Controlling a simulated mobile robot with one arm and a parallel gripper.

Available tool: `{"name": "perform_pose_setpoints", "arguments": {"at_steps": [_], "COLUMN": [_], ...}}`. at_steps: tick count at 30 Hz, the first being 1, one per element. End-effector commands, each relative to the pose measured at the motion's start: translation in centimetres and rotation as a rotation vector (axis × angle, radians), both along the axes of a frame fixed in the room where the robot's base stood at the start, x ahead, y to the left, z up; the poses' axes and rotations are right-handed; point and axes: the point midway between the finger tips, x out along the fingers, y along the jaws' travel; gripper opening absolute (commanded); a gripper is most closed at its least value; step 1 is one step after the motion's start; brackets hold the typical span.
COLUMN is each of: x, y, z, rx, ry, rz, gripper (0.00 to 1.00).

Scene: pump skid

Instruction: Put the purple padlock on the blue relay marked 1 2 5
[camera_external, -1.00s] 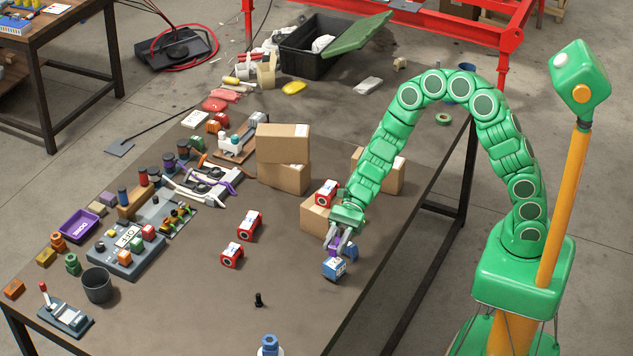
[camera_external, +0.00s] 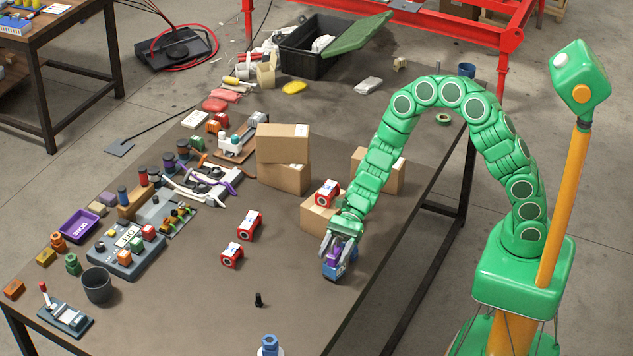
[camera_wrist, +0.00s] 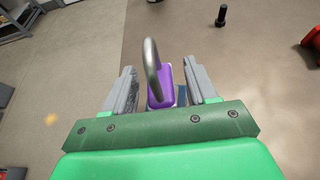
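The purple padlock (camera_external: 337,251) rests on top of the blue relay (camera_external: 334,271) near the table's right edge. The relay's marking is too small to read. My gripper (camera_external: 340,243) is just above the relay, with its fingers on either side of the padlock. In the wrist view the padlock (camera_wrist: 160,92) stands between the spread fingers, with a gap on each side and its grey shackle towards the camera. My gripper (camera_wrist: 162,90) is open there. A strip of the blue relay (camera_wrist: 182,96) shows beside the padlock; the rest is hidden.
Red relays (camera_external: 249,226) stand to the left, and another red one (camera_external: 327,193) is on a cardboard box (camera_external: 315,217) just behind. More boxes (camera_external: 283,145) are further back.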

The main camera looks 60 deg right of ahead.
Motion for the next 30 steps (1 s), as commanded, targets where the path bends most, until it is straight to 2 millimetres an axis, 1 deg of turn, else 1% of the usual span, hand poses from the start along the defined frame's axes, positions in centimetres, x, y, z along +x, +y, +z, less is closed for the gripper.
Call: {"name": "perform_pose_setpoints", "arguments": {"at_steps": [8,11,17,30], "x": [0.0,0.0,0.1,0.2], "y": [0.0,0.0,-1.8,-7.2], "z": [0.0,0.4,1.1,3.3], "rx": [0.0,-0.001,0.001,-0.002], "ry": [0.0,-0.001,-0.001,-0.002], "rz": [0.0,0.0,-0.003,-0.004], "gripper": [0.57,0.57,0.57,0.57]}}
